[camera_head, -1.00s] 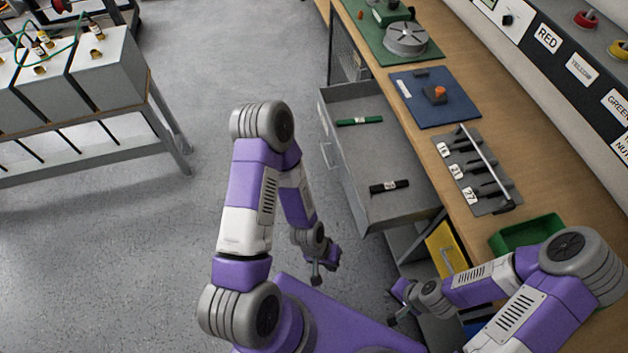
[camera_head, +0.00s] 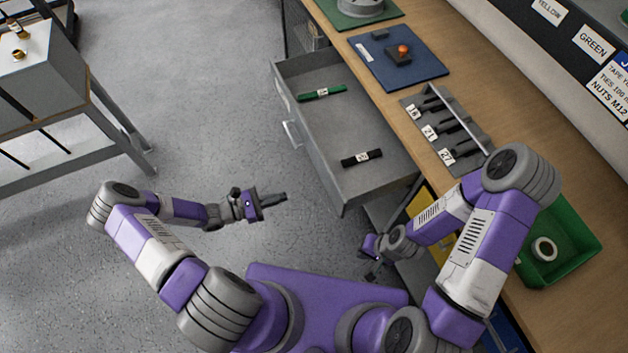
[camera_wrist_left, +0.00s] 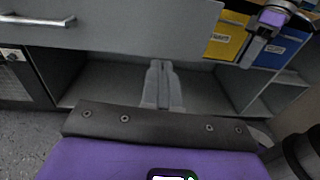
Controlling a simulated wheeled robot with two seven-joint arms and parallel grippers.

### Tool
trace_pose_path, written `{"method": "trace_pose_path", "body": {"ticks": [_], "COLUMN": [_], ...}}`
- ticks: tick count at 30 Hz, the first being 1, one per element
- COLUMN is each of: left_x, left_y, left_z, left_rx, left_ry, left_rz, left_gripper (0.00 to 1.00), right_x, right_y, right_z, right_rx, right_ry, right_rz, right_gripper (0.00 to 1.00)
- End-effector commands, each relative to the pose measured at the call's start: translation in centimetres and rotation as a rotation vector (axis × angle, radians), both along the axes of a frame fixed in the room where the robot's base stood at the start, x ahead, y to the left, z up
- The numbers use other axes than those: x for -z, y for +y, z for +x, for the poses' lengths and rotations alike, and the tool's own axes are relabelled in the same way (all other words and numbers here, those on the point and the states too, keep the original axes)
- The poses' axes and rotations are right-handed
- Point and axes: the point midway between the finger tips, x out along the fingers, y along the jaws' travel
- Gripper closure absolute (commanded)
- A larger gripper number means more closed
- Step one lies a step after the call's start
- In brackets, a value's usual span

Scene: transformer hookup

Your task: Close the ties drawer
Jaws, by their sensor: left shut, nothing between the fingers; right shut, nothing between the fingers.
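The open grey drawer (camera_head: 335,170) sticks out from the bench in the head view. It holds a green bundle (camera_head: 322,93) and a black bundle (camera_head: 361,158), each with a white label. Its handle (camera_head: 291,135) is on the front face, and a handle also shows at the upper left of the left wrist view (camera_wrist_left: 38,20). My left gripper (camera_head: 284,198) is shut and empty, pointing right, in front of the drawer and apart from it. In the left wrist view its fingers (camera_wrist_left: 162,84) are together below the drawer front. My right gripper (camera_head: 371,276) is low beside the bench, shut and empty.
A yellow bin (camera_head: 419,203) sits under the bench near my right arm. A green tray (camera_head: 590,238) with a white ring is on the worktop (camera_head: 385,107), with a blue mat (camera_head: 425,70) and a tool rack (camera_head: 446,127). The floor left of the drawer is clear.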

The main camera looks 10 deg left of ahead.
Motion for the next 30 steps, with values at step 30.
{"method": "trace_pose_path", "body": {"ticks": [30], "left_x": [-0.4], "left_y": [-9.8], "left_z": [8.6], "left_rx": [-0.074], "left_ry": [-0.015], "left_rz": [-0.054], "left_gripper": [1.00], "right_x": [1.5], "right_y": [0.0], "right_z": [0.0], "right_rx": [0.000], "right_ry": [-0.001], "right_rz": [0.000], "right_gripper": [1.00]}}
